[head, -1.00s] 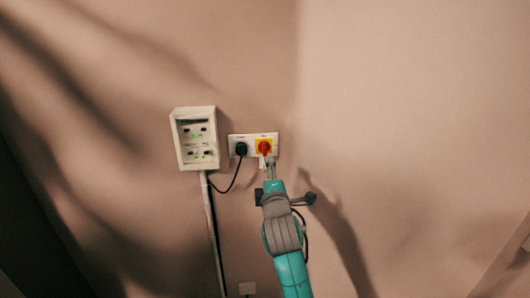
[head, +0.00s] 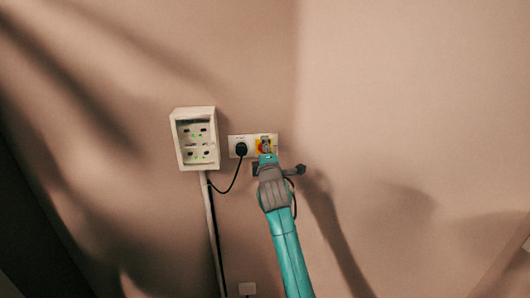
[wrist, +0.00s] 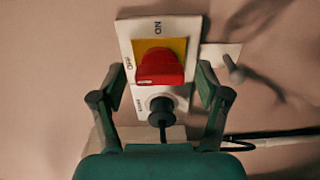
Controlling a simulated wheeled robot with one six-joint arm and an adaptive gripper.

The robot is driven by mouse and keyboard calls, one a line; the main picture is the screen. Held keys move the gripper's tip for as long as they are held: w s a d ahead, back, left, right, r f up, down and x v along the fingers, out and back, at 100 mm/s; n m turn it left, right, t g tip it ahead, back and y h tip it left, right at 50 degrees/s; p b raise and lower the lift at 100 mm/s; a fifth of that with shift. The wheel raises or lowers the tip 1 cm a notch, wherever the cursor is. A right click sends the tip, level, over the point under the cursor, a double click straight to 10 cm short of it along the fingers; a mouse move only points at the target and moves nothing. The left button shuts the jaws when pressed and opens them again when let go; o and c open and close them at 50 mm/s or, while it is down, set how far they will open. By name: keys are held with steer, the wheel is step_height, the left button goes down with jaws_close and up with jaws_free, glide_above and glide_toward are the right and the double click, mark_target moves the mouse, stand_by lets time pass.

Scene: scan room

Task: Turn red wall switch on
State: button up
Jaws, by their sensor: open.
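The red wall switch (wrist: 160,68) is a red knob on a yellow square on a white wall plate (wrist: 128,40). In the wrist view the plate bears the letters OFF at its left and a second label at the top. My gripper (wrist: 160,85) is open, with one dark green finger on each side of the knob; I cannot tell whether either touches it. In the head view my gripper (head: 266,150) is in front of the switch and hides most of it, leaving part of its yellow backing (head: 259,145) showing.
A black plug (head: 241,149) sits in the socket left of the switch, its cable curving down and left. A pale box (head: 195,138) with green lights hangs further left, above a vertical conduit (head: 212,235). The wall right of the switch is bare.

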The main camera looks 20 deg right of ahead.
steer(key=shift+w, duration=0.1)
steer(key=c, duration=1.2)
steer(key=shift+o, duration=0.2)
steer(key=shift+m, duration=0.3)
steer(key=m, duration=0.3)
steer(key=shift+m, duration=0.3)
steer(key=m, duration=0.4)
steer(key=shift+m, duration=0.3)
steer(key=m, duration=0.4)
steer(key=shift+f, duration=0.1)
steer(key=m, duration=0.5)
